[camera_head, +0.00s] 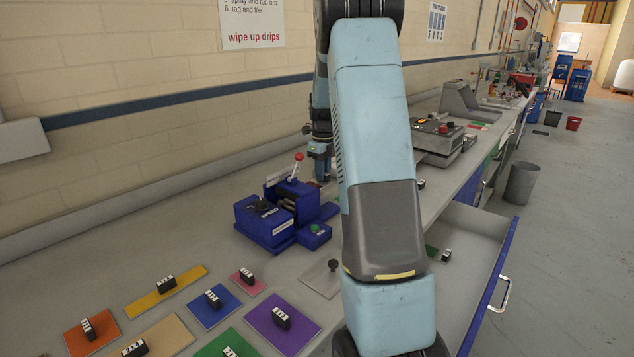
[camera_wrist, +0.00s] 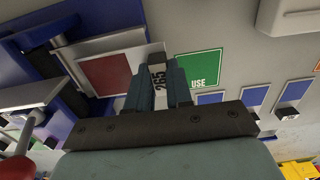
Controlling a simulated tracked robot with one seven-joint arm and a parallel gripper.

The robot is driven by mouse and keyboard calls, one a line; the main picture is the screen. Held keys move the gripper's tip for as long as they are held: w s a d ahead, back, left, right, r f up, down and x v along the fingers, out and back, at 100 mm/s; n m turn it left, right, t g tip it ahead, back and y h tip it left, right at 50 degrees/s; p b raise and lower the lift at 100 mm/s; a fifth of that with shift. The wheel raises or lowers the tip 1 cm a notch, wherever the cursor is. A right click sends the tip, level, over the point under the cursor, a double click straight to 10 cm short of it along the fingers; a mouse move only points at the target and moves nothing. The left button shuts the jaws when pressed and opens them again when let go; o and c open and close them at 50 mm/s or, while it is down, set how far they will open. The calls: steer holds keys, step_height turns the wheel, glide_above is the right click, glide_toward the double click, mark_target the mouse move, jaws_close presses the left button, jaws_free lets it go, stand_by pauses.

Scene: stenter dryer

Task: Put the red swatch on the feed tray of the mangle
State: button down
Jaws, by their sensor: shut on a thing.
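The red swatch (camera_wrist: 105,74) shows in the wrist view as a red square over a pale grey plate, left of my fingers. My gripper (camera_wrist: 157,77) is shut on a small upright block with a white number label. It looks like the swatch's handle, but the fingers hide where it joins. The blue mangle (camera_head: 276,212) with a red-knobbed lever stands on the bench in the head view. Its blue side also fills the left of the wrist view. In the head view my gripper (camera_head: 320,150) is just behind the mangle, its tips mostly hidden. Whether the swatch touches the plate is unclear.
Several coloured swatches with block handles, such as the purple one (camera_head: 283,322), lie on the near bench. An open drawer (camera_head: 480,255) juts out at right. A grey machine (camera_head: 437,137) stands farther along. A green sign (camera_wrist: 199,67) lies right of my fingers.

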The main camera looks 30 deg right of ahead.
mark_target(316, 183)
steer(key=shift+s+a+f, duration=0.25)
steer(key=shift+a+f, duration=0.35)
steer(key=shift+a, duration=0.15)
steer(key=shift+s+a+f, duration=0.25)
steer(key=shift+a+f, duration=0.35)
steer(key=shift+a, duration=0.15)
steer(key=c, duration=1)
jaws_free()
step_height(316, 183, up, 12)
steer(key=shift+r, duration=0.1)
